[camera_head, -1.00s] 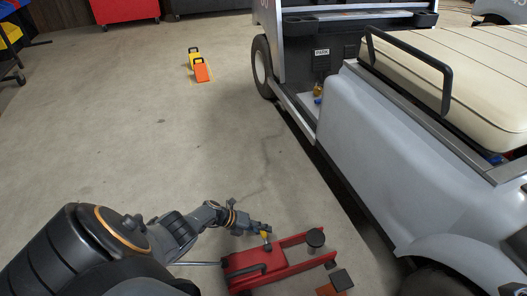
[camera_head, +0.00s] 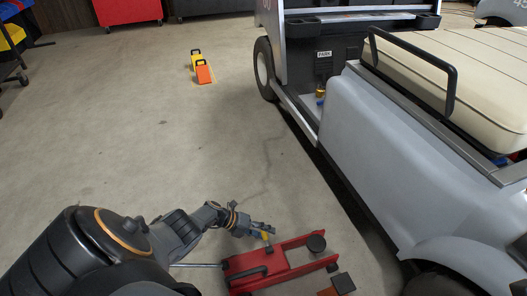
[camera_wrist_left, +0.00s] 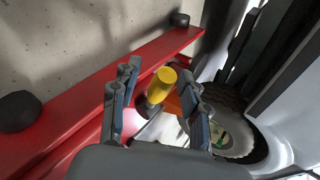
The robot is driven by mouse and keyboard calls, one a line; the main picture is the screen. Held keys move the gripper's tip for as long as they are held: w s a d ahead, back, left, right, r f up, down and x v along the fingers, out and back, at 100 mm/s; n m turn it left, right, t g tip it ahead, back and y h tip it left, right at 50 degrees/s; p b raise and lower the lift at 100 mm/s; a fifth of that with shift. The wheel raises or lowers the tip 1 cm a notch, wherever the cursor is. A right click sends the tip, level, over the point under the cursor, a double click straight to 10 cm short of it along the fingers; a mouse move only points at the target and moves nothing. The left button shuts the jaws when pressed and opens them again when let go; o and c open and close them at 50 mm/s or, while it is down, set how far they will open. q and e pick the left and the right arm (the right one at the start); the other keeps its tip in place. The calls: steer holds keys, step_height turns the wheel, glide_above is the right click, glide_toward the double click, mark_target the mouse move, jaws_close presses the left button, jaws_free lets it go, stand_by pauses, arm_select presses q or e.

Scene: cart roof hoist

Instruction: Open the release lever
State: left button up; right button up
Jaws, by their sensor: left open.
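The release lever with a yellow grip (camera_head: 266,237) stands on the red floor jack (camera_head: 280,262) at the bottom of the head view. In the left wrist view the yellow grip (camera_wrist_left: 160,86) lies between the two fingers. My left gripper (camera_head: 268,229) is open at the lever, one finger on each side of the grip in the wrist view (camera_wrist_left: 163,74). I see no clear contact between the fingers and the grip. The lever's lower end is partly hidden. My right gripper is not in view.
The grey cart (camera_head: 385,150) stands close on the right of the jack. Yellow and orange wheel chocks (camera_head: 203,72) lie farther off on the floor. The floor left of the cart is mostly clear.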

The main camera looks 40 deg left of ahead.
arm_select(q)
steer(key=shift+a, duration=0.1)
steer(key=v, duration=1.2)
steer(key=shift+s, duration=0.1)
stand_by(0.4)
